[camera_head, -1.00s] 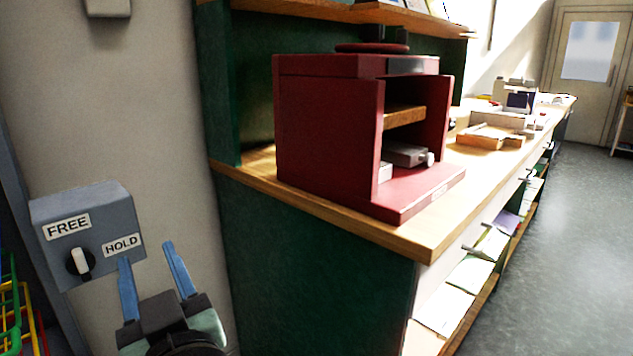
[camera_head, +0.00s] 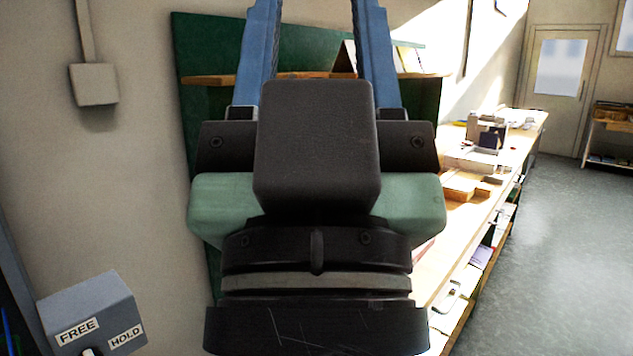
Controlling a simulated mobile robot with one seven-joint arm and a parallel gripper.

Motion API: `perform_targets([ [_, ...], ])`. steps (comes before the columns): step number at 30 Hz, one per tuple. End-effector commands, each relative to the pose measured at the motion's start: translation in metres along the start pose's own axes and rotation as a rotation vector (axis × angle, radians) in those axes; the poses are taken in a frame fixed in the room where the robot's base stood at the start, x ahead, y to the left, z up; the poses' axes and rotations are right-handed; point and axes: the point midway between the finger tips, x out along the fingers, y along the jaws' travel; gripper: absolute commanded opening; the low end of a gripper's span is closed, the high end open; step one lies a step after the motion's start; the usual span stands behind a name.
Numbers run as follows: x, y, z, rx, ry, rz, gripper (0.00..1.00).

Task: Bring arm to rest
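My gripper (camera_head: 313,12) fills the middle of the head view, close to the camera and pointing up. Its two blue fingers stand wide apart, with nothing seen between them. The fingertips run out at the top edge. A grey box (camera_head: 92,312) with the labels FREE and HOLD is on the wall at the lower left, apart from my gripper. Its white knob is cut off by the bottom edge, so its setting cannot be told.
A wooden bench (camera_head: 428,283) runs back on the right, with a wooden tray (camera_head: 462,186) and other items on it. Open floor (camera_head: 570,260) lies at the right.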

Motion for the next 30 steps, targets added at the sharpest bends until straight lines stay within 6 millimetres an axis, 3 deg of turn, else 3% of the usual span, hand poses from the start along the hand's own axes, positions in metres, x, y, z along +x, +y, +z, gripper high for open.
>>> perform_targets([
  [1, 0.024, 0.000, -0.022, 0.000, -0.001, -0.001, 0.47],
  [13, 0.104, -0.001, -0.097, 0.001, -0.002, -0.002, 0.47],
  [18, 0.117, -0.001, -0.110, 0.001, -0.002, -0.002, 0.47],
  [30, 0.117, -0.001, -0.110, 0.001, -0.001, -0.002, 0.47],
])
